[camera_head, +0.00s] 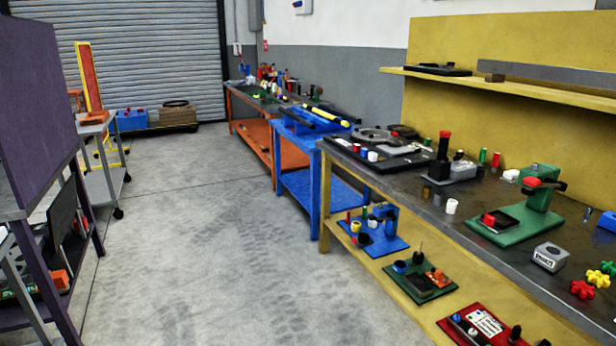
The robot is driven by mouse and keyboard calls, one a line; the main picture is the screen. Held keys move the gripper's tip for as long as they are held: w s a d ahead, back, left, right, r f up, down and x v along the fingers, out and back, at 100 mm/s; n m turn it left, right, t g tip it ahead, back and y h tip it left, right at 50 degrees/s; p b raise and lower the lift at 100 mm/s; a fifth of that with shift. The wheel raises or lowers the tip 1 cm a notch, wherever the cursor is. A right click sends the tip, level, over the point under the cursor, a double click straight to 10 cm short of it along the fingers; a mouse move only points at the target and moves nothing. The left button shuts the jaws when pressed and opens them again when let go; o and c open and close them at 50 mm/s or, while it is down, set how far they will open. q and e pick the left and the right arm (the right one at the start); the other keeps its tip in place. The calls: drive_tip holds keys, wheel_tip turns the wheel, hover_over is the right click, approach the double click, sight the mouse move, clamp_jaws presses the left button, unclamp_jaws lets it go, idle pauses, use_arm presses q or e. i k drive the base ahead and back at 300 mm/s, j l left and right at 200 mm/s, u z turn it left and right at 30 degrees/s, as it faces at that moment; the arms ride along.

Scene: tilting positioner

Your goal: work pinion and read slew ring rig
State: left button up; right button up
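Neither of my grippers is in view. On the dark top of the yellow workbench (470,213), toward its far end, lies a flat dark rig with a round ring-like part (372,134). It may be the slew ring rig, but it is too small to be sure. Small red, green and white cylinders stand on and around it. I cannot make out a pinion or a readable scale from here. A grey block with an upright black post and red top (444,150) stands just nearer on the same bench.
Blue (312,125) and orange (232,88) benches stand beyond. A purple panel rack (40,100) stands left. The floor between is clear.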

sight(395, 142)
drive_tip(key=i+u, duration=0.2)
drive_tip(key=i, duration=1.25)
drive_tip(key=i+j+z, duration=0.15)
drive_tip(key=i, duration=0.6)
drive_tip(key=i+j+z, duration=0.15)
drive_tip(key=i, duration=0.6)
drive_tip(key=i+j+z, duration=0.25)
drive_tip(key=i, duration=0.2)
drive_tip(key=i+j+z, duration=0.1)
drive_tip(key=i+z, duration=0.2)
drive_tip(key=i, duration=0.1)
